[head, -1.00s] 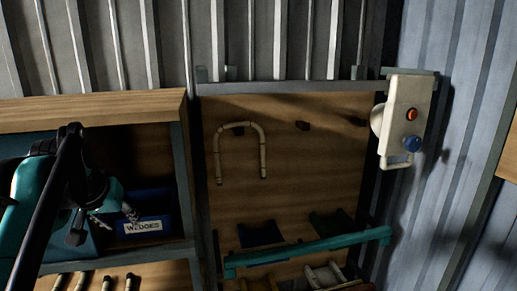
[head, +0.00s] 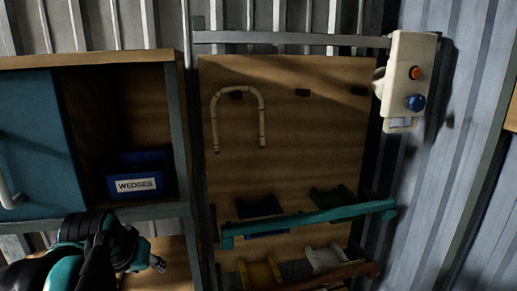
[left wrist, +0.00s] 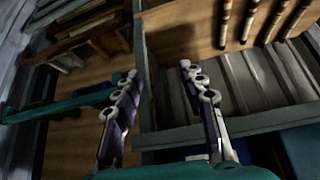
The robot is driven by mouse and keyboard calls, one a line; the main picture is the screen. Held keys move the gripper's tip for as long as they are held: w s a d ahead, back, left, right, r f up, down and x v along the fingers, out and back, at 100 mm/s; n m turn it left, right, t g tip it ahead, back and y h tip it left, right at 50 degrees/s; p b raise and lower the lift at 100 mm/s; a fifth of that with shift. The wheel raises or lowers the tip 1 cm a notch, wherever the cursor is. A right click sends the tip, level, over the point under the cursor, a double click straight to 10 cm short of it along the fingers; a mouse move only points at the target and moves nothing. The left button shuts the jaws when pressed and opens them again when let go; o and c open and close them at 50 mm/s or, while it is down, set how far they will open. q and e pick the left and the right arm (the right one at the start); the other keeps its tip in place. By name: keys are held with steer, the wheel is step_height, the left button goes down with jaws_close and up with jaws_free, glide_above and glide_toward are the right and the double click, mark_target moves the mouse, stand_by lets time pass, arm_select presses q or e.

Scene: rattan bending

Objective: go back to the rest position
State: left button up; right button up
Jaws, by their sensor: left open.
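My left gripper (head: 154,264) is at the lower left of the head view, below the cabinet shelf, with its arm coming in from the bottom left. In the left wrist view its two fingers (left wrist: 158,85) stand apart with nothing between them. My right gripper is in neither view.
A blue bin labelled WEDGES (head: 137,184) sits in the cabinet beside a teal door (head: 38,140). A bent rattan cane (head: 238,93) hangs on the wooden board (head: 300,130). A teal rail (head: 305,220) crosses the board. A control box (head: 406,85) is at right. Several canes (left wrist: 252,20) show in the wrist view.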

arm_select(q)
steer(key=s+d+f+b, duration=0.2)
steer(key=f+b, duration=0.4)
steer(key=f, duration=0.8)
steer(key=s+d+f+m+b, duration=0.1)
steer(key=s+d+f+b, duration=0.2)
steer(key=f, duration=1)
steer(key=s+d+f+b, duration=0.2)
steer(key=s+f+b, duration=0.3)
steer(key=f+b, duration=0.5)
step_height(320, 180, down, 5)
steer(key=shift+s+d+r+h+b, duration=0.2)
steer(key=shift+s+h+b, duration=0.1)
steer(key=shift+s+h, duration=0.1)
